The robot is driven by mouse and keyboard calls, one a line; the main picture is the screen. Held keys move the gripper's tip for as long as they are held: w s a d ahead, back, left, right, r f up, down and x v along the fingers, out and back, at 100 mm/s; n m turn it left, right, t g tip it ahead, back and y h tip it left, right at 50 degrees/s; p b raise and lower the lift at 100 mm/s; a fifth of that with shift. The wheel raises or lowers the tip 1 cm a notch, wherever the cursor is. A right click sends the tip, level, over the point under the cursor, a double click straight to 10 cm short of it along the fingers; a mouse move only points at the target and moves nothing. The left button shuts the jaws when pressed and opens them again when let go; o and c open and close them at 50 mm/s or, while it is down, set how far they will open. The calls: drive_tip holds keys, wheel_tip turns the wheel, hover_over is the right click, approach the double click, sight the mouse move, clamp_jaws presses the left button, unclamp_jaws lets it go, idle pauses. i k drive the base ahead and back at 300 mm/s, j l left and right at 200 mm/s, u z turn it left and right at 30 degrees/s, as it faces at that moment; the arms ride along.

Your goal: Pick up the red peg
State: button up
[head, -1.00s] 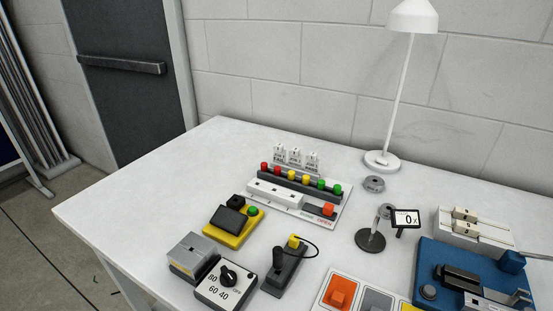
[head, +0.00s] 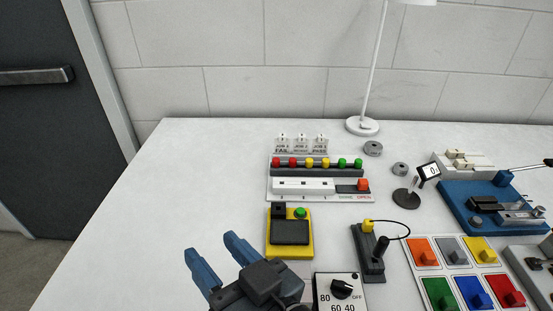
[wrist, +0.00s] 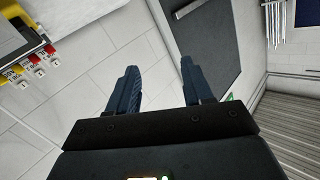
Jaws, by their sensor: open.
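Two red pegs stand at the left end of a dark rack (head: 318,168) in the head view, one at the far left (head: 276,162) and one beside it (head: 293,162). Yellow and green pegs follow to the right. A red block (head: 506,298) also sits in the coloured tray at lower right. My gripper (head: 211,246) is open and empty, left of the yellow-based device and well in front of the rack. In the wrist view my gripper (wrist: 159,66) points at the wall and door. Small red and yellow pieces (wrist: 33,59) show at that view's left edge.
A yellow-based device (head: 290,251), a dial box (head: 340,290) and a joystick box (head: 371,250) stand in front of the rack. A lamp (head: 363,126) stands behind. A blue fixture (head: 470,215) is at right. The table's left part is clear.

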sight(275, 161)
drive_tip(key=i, duration=0.9)
